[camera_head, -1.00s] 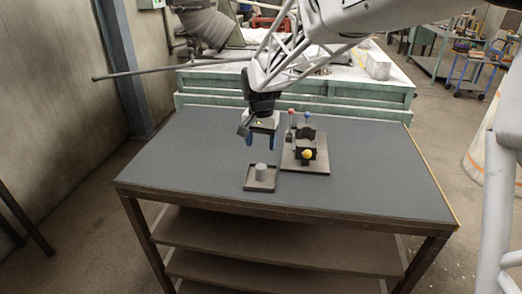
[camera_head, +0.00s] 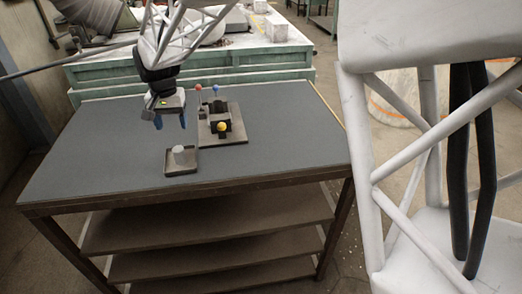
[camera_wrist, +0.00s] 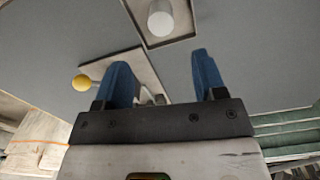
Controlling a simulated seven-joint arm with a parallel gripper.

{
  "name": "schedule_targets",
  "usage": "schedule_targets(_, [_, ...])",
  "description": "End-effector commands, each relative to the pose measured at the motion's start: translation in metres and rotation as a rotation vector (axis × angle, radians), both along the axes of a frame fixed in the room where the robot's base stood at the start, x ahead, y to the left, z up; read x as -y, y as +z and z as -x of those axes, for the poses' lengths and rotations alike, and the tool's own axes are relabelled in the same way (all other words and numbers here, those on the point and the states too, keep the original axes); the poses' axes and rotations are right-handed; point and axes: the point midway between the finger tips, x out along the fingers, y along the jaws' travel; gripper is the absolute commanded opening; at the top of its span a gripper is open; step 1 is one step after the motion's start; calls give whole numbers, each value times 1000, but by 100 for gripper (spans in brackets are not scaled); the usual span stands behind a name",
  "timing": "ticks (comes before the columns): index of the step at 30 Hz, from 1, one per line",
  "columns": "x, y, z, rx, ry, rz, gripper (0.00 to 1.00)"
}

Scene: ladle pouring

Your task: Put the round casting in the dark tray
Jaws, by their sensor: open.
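The round casting (camera_head: 178,150) is a light grey cylinder standing upright inside the small dark tray (camera_head: 182,171) near the table's front. In the wrist view the casting (camera_wrist: 161,18) shows at the top, with the tray (camera_wrist: 184,12) around it. My gripper (camera_head: 170,122), with two blue fingers, is open and empty. It hangs above and a little behind the tray, apart from the casting. The wrist view shows clear space between its fingers (camera_wrist: 163,72).
The table's right side (camera_head: 290,130) is clear. A green-edged bench (camera_head: 270,65) stands behind.

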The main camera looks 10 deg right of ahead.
Motion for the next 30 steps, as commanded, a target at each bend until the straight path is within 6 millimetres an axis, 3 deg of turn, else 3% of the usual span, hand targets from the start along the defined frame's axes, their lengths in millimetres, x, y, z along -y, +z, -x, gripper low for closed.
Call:
schedule_targets(8, [21,17,12,18,4,-8,64])
schedule_targets(14, [65,37,37,42,13,-15,64])
schedule_targets(30, [198,71,152,119,43,-21,64])
